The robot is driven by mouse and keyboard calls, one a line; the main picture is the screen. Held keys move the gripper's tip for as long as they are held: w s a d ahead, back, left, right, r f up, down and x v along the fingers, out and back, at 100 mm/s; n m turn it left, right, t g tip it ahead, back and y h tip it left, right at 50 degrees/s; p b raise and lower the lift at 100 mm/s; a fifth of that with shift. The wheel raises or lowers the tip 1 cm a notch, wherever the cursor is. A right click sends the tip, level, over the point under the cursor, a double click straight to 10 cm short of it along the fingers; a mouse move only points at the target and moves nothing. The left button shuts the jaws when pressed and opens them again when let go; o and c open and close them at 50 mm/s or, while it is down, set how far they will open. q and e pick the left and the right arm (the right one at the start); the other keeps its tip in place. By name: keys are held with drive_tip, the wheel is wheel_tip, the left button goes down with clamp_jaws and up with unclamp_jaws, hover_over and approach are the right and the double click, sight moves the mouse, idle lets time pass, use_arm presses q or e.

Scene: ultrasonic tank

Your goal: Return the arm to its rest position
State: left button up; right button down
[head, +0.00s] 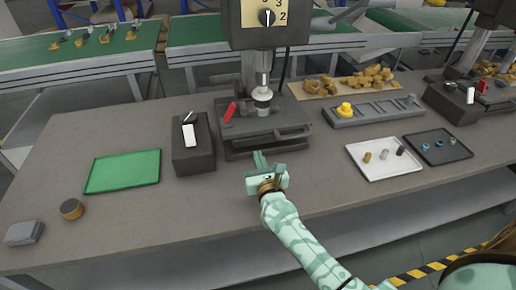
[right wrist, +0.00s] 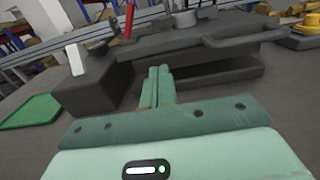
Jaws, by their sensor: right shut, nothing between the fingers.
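My right arm (head: 305,243) reaches in from the lower right in the head view. My right gripper (head: 260,160) is shut and empty, over the table in front of the grey machine base (head: 240,135). In the right wrist view the two green fingers (right wrist: 158,88) lie side by side, pointing toward the dark machine base (right wrist: 215,75). My left gripper does not show in either view.
A dark block with a white switch (head: 190,135) stands left of the machine. A green tray (head: 124,170) lies further left. A white tray (head: 385,172) and a dark tray (head: 437,158) with small parts lie right. A grey rack (head: 373,112) holds a yellow piece.

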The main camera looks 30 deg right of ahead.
drive_tip(key=s+a+n+g+y, duration=0.3)
drive_tip(key=s+a+n+y, duration=0.4)
drive_tip(key=n, duration=0.9)
drive_tip(key=s+a+n+g+y, duration=0.2)
drive_tip(key=s+a+n+y, duration=0.15)
drive_tip(key=s+n, duration=0.95)
drive_tip(key=s+d+f+n+g+h, duration=0.1)
drive_tip(key=s+d+n+g+h, duration=0.2)
drive_tip(key=s+d+n+h, duration=0.45)
drive_tip(key=s+d+f+n+g+h, duration=0.2)
drive_tip(key=d+n+g+h, duration=0.15)
drive_tip(key=d+n, duration=0.5)
drive_tip(key=s+a+f+g+y, duration=0.1)
drive_tip(key=s+a+f+y, duration=0.15)
drive_tip(key=f, duration=1.05)
drive_tip(key=s+a+f+g+y, duration=0.1)
drive_tip(key=s+a+f+g, duration=0.2)
drive_tip(key=f, duration=1)
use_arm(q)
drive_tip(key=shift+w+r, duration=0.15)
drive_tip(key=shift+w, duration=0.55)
use_arm(e)
drive_tip(key=s+f+m, duration=0.1)
drive_tip(key=s+f, duration=0.6)
drive_tip(key=s, duration=0.3)
drive_tip(key=s+f+m+g+y, duration=0.1)
drive_tip(key=s+f, duration=0.6)
drive_tip(key=s, duration=0.2)
drive_tip(key=shift+s+a+m, duration=0.25)
drive_tip(key=shift+s+m, duration=0.15)
